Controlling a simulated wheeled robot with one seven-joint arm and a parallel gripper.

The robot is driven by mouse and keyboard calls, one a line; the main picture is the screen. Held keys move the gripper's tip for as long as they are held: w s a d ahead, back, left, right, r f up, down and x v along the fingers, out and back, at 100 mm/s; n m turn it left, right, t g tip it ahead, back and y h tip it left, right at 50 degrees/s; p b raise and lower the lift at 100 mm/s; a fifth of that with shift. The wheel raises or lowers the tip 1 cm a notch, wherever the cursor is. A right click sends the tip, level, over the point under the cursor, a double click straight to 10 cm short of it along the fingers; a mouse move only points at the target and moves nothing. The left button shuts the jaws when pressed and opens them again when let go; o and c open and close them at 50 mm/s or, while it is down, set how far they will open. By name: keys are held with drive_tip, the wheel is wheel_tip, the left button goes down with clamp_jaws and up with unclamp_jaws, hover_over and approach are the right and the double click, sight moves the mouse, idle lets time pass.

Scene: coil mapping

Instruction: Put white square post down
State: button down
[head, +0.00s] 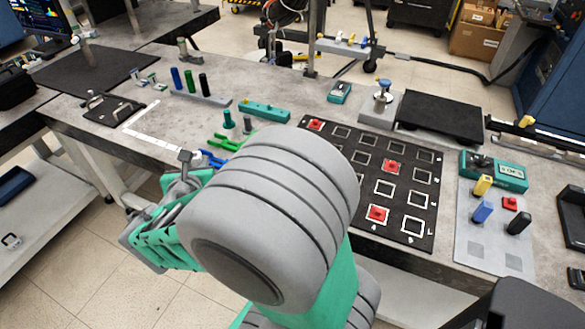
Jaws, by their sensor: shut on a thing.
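My gripper (186,179) is at the left of my arm, over the front edge of the table. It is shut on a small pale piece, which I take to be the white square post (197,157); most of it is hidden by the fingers. A grey board (490,268) at the right holds a yellow post (483,185), a blue post (482,211), a black post (518,223) and a red block (509,204). Two darker squares at its front are bare. A black mat (428,197) has white square outlines, with red blocks (391,166) on some.
Green and blue clips (226,143) lie close to my gripper. A white L-shaped strip (150,135), a teal block with holes (264,110) and a rack of coloured cylinders (203,97) stand behind. A teal meter (494,171) sits behind the grey board. My arm hides the table's middle front.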

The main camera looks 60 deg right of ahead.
drive_tip(key=s+d+r+m+g+h, duration=0.1)
drive_tip(key=s+d+m+g, duration=0.4)
drive_tip(key=s, duration=0.5)
drive_tip(key=s+d+m+g+h, duration=0.1)
drive_tip(key=s+d+m+g, duration=0.15)
drive_tip(key=s+d, duration=0.6)
drive_tip(key=s+d+r+m+g+h, duration=0.1)
drive_tip(key=s+d+m+g, duration=0.35)
drive_tip(key=s, duration=0.65)
drive_tip(key=shift+n, duration=0.4)
drive_tip(key=w+d+f, duration=0.2)
drive_tip(key=d+f, duration=0.1)
drive_tip(key=w+d+f+b, duration=0.1)
drive_tip(key=w+d+f, duration=0.2)
drive_tip(key=d, duration=0.1)
drive_tip(key=w+d+f, duration=0.3)
drive_tip(key=shift+w+d+f+b, duration=0.25)
drive_tip(key=shift+d+f+b, duration=0.05)
drive_tip(key=shift+d, duration=0.05)
drive_tip(key=shift+w+d+f, duration=0.1)
drive_tip(key=shift+f, duration=0.8)
drive_tip(key=shift+w+d+f, duration=0.1)
drive_tip(key=shift+f, duration=0.75)
drive_tip(key=shift+f, duration=0.15)
drive_tip(key=c, duration=1.2)
unclamp_jaws()
drive_tip(key=shift+o, duration=0.2)
